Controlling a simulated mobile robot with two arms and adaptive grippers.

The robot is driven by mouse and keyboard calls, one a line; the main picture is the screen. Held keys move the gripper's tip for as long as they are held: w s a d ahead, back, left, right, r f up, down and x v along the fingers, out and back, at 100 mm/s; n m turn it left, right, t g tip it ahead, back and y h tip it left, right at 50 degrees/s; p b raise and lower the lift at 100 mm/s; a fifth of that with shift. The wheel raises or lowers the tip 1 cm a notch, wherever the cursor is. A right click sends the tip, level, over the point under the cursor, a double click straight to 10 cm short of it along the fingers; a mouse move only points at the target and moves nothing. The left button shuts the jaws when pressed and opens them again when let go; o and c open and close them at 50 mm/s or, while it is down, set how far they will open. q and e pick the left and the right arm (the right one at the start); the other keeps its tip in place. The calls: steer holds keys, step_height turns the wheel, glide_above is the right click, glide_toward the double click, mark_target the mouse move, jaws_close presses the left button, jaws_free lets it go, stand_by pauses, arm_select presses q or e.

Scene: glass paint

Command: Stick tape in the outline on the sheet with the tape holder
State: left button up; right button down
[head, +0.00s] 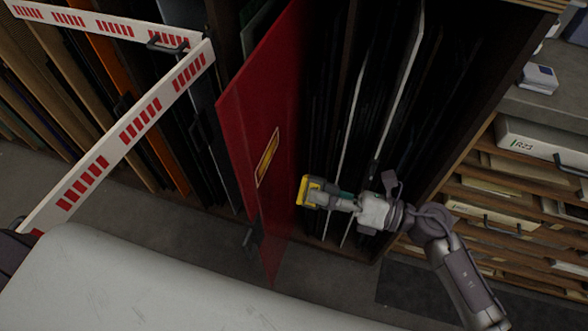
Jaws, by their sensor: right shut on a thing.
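A red sheet (262,110) stands on edge, tilted in the picture, partly pulled out of a dark rack. A yellow-edged outline (267,157), a narrow slanted shape with an orange-brown inside, is on its face. My right gripper (338,200) comes in from the right and is shut on the yellow and dark tape holder (313,192). The holder is close to the sheet's right side, below and right of the outline. I cannot tell whether it touches the sheet. My left gripper is not in view.
Upright panels fill the rack (345,100) behind and the shelves at left. White rails with red marks (135,125) cross the upper left. Drawers (510,190) stand at right. Grey floor (170,225) shows below the rack.

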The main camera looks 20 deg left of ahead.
steer(key=c, duration=1.2)
jaws_free()
jaws_close()
steer(key=a, duration=0.7)
steer(key=shift+w, duration=0.15)
steer(key=shift+a, duration=0.1)
